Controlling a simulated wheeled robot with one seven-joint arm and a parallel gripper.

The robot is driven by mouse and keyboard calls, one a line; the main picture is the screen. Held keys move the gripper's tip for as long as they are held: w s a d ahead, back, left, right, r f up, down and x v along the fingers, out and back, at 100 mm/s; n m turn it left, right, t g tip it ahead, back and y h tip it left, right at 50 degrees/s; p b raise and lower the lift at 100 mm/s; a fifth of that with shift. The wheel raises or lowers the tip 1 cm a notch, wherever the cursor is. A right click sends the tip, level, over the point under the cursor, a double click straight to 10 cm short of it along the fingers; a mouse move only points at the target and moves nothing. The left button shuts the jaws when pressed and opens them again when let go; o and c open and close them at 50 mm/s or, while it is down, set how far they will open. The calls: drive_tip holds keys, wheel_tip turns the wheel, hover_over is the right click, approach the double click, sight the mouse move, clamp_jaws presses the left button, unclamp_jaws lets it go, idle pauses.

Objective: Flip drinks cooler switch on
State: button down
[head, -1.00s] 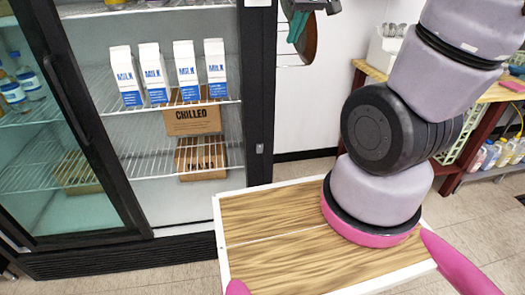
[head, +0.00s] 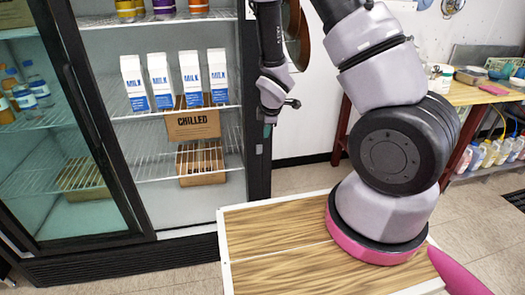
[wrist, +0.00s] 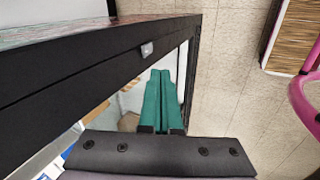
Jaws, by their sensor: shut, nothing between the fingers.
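The drinks cooler (head: 250,165) stands at the left with a black frame and glass doors. A small light grey switch (head: 259,149) sits on its right-hand post; in the wrist view this switch (wrist: 147,50) shows on the black frame. My gripper (head: 267,131) hangs in front of that post, a little above the switch in the head view. In the wrist view my gripper's green fingers (wrist: 161,74) are together and empty, with tips near the switch but seemingly apart from it. I cannot tell which way the switch is set.
Milk cartons (head: 190,78) and a cardboard box marked chilled (head: 193,124) stand on the cooler's shelves. A wooden-topped surface (head: 275,250) is in front. A table with bottles beneath (head: 490,155) stands at the right. Tiled floor (head: 300,178) shows between.

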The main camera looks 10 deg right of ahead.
sight(261, 147)
drive_tip(key=shift+s+a+f+n, duration=0.15)
drive_tip(key=shift+s+f+n, duration=0.2)
drive_tip(key=shift+f, duration=0.35)
drive_tip(key=shift+s+a+f+n, duration=0.1)
drive_tip(key=shift+s+f+n, duration=0.2)
drive_tip(key=shift+f, duration=0.4)
drive_tip(key=shift+w, duration=0.1)
drive_tip(key=x, duration=0.3)
drive_tip(key=w+x, duration=0.1)
drive_tip(key=x, duration=0.3)
drive_tip(key=w+r+x, duration=0.1)
drive_tip(key=x, duration=0.3)
drive_tip(key=shift+w+r, duration=0.15)
drive_tip(key=shift+w, duration=0.55)
drive_tip(key=shift+r, duration=0.1)
